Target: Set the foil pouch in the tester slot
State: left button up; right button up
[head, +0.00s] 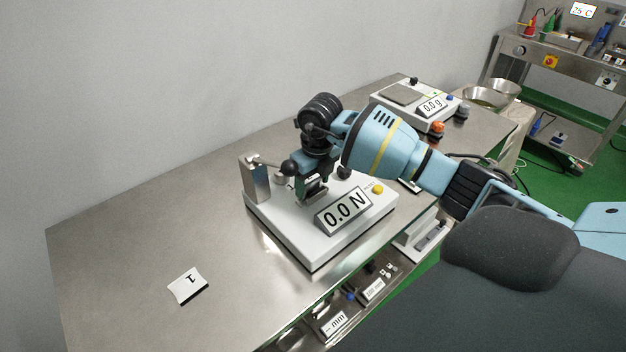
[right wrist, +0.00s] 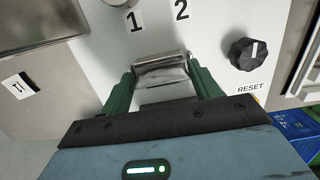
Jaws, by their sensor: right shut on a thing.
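The white tester (head: 285,235) stands on the steel table, with a 0.0 N display, a yellow button and an upright metal post (head: 257,182) at its left. My right gripper (head: 312,190) is low over the tester's top, right of the post. In the right wrist view its green fingers (right wrist: 160,82) are shut on the shiny silver foil pouch (right wrist: 160,68). The pouch is over the tester's white top (right wrist: 215,40), near the marks 1 and 2. In the head view the arm mostly hides the slot, and I cannot tell whether the pouch touches it. My left gripper is out of view.
A black knob (right wrist: 243,54) is on the tester's top, beside the RESET label. A scale (head: 400,95) stands behind my right arm. The table's left side is mostly clear.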

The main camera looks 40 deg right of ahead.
aim_at(317, 193)
jog(key=shift+f, duration=0.2)
jog(key=o, duration=1)
jog(key=shift+r, duration=0.1)
notch_tip(317, 193, up, 12)
jog(key=s, duration=0.1)
jog(key=shift+s, duration=0.2)
jog(key=shift+d, duration=0.1)
